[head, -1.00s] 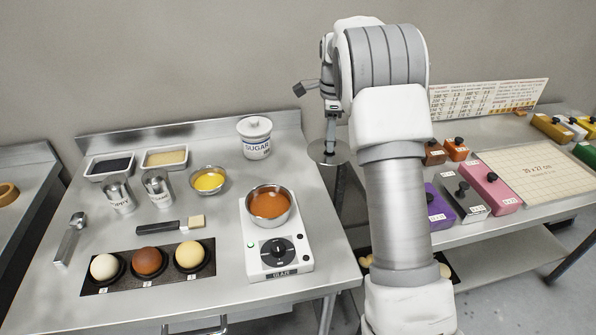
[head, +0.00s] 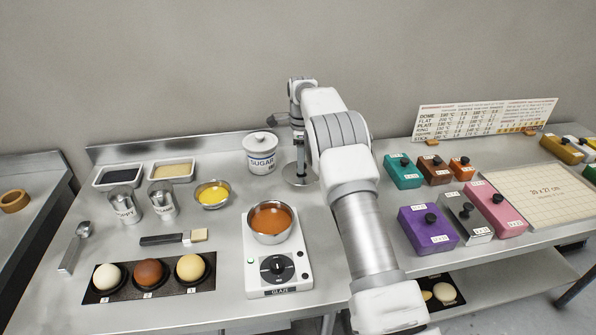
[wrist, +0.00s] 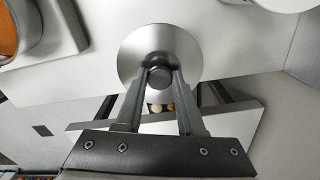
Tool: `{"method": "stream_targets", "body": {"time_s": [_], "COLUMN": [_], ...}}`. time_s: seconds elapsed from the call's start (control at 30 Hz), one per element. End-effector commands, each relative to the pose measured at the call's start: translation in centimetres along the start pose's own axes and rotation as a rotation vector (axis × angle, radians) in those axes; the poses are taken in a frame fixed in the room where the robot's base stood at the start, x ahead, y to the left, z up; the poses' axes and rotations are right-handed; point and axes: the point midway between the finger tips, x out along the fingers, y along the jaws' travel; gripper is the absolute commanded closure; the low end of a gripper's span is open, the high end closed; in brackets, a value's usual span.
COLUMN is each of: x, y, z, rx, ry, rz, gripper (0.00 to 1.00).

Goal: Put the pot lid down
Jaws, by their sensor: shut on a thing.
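The pot lid (wrist: 137,50) is a round, flat steel disc with a dark knob (wrist: 160,77). In the wrist view my gripper (wrist: 161,76) is shut on the knob. In the head view my gripper (head: 300,170) holds the lid (head: 292,181) level, right of the sugar jar, by the right edge of the steel table (head: 190,255). I cannot tell whether the lid touches the table top. An open pan of orange-brown glaze (head: 270,221) stands on the white hot plate (head: 278,284), nearer to me; its edge also shows in the wrist view (wrist: 38,30).
The sugar jar (head: 261,155) stands close left of the lid. Coloured boxes crowd the right table. Bare steel lies between jar and hot plate.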

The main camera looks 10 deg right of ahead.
Motion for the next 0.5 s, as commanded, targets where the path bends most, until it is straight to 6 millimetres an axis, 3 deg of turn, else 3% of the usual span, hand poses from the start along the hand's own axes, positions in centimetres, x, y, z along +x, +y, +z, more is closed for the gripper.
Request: {"method": "stream_targets", "body": {"time_s": [0.27, 0.5], "x": [0.8, 3.9], "y": [-0.6, -0.6], "z": [1.1, 1.0], "rx": [0.0, 0.001], "ry": [0.0, 0.0], "rz": [0.0, 0.002], "gripper": [1.0, 1.0]}}
